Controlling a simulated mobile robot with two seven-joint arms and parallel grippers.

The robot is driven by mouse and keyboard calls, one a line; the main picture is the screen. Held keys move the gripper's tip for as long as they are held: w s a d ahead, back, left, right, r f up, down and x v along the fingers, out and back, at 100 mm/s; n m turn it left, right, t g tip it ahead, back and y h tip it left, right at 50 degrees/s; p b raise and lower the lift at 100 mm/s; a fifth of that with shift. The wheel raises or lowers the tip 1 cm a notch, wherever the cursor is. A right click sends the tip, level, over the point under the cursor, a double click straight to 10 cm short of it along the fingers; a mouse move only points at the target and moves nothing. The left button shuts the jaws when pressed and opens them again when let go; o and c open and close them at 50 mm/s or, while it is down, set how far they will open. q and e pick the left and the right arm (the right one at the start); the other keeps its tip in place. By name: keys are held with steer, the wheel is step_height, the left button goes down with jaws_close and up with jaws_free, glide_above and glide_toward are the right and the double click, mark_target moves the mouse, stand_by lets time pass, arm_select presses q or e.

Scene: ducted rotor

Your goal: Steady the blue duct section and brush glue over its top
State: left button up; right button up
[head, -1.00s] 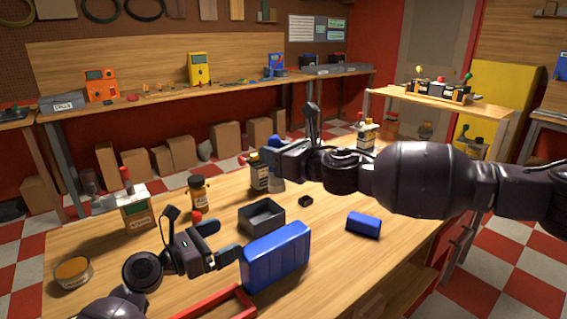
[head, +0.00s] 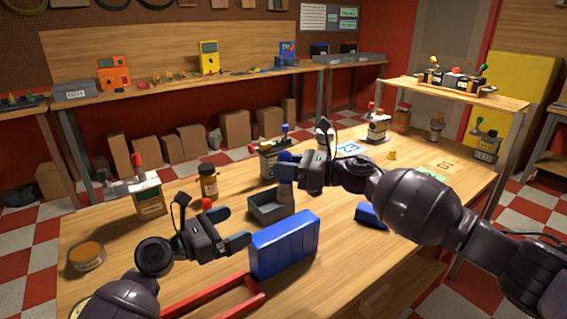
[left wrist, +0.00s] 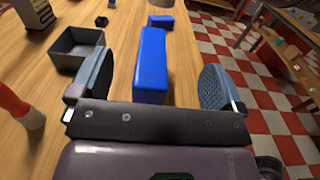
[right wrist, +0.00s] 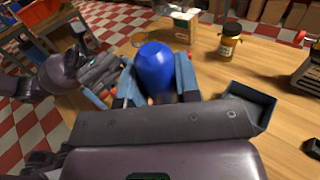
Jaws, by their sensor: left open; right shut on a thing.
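The blue duct section (head: 285,244) stands on the wooden table in front of the grey tray (head: 270,205). My left gripper (head: 237,228) is open at its left end. In the left wrist view the blue duct section (left wrist: 152,62) lies between the spread fingers, with a gap on both sides. My right gripper (head: 287,182) is shut on a rounded blue thing, seen between its fingers in the right wrist view (right wrist: 155,68). It is over or just behind the tray. The lower end of the held thing is hidden, so I cannot tell if it is a brush.
A red frame (head: 222,297) lies at the near edge, left of the duct section.

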arm_select(q)
glide_toward(261, 238)
steer(key=shift+w+d+f, duration=0.15)
steer(key=shift+w+d, duration=0.2)
steer(key=shift+d, duration=0.2)
steer(key=shift+w+d+f, duration=0.2)
steer(key=shift+w+d, duration=0.2)
steer(key=shift+d, duration=0.15)
steer(key=x, duration=0.5)
steer(key=shift+w+d+r, duration=0.1)
steer(key=shift+d+r, duration=0.05)
steer(key=shift+r, duration=0.05)
steer(key=shift+x, duration=1)
steer(key=c, duration=1.1)
